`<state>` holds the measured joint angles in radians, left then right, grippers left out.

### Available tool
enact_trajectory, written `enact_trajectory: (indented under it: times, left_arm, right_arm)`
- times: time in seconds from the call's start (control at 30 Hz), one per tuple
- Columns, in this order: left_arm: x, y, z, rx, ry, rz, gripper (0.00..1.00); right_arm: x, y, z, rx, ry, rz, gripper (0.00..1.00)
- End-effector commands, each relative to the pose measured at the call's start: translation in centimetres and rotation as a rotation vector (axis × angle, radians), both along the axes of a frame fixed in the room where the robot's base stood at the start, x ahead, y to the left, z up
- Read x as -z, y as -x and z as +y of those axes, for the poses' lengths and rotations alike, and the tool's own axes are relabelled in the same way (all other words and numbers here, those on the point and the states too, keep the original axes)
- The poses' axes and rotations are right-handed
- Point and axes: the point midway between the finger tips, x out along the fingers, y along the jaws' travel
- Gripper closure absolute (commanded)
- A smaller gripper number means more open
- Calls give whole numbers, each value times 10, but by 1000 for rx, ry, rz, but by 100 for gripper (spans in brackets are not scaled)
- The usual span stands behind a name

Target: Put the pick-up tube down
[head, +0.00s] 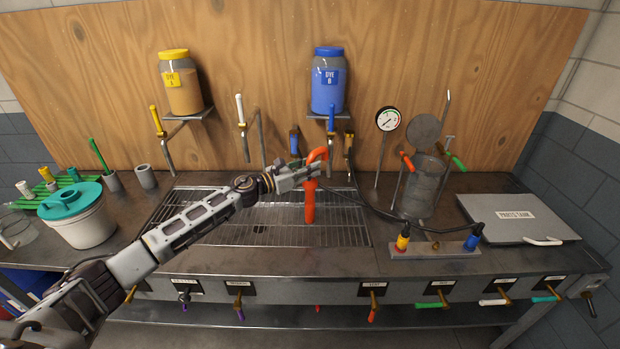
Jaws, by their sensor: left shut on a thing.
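An orange, tube-like thing with a hooked top (310,208), which looks like the pick-up tube, hangs upright in front of the wooden back wall. My left gripper (312,172) is shut on it near its upper part. The fingers hide part of the tube. Its lower end shows over the wire grate (230,232); I cannot tell whether it touches the grate. My right gripper is not in view.
A dark hose (378,208) curves right towards a grey block (435,250) with yellow and blue fittings. A clear vessel (420,190) and a grey lid (515,215) stand right. A teal-lidded bucket (85,225) stands left. Dye jars (328,92) sit on wall shelves.

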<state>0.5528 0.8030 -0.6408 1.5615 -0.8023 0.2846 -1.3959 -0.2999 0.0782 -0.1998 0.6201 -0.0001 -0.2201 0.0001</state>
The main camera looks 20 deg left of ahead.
Motion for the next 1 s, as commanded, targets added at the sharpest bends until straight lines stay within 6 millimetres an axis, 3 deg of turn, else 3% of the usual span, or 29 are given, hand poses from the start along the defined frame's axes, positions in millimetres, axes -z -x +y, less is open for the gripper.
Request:
enact_trajectory:
  times: [0.43, 1.0]
  left_arm:
    - [36, 0, 0, 0, 2, 2, 100]
    - [42, 0, 0, 0, 0, 0, 100]
  right_arm:
    - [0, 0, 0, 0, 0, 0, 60]
    - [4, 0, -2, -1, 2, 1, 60]
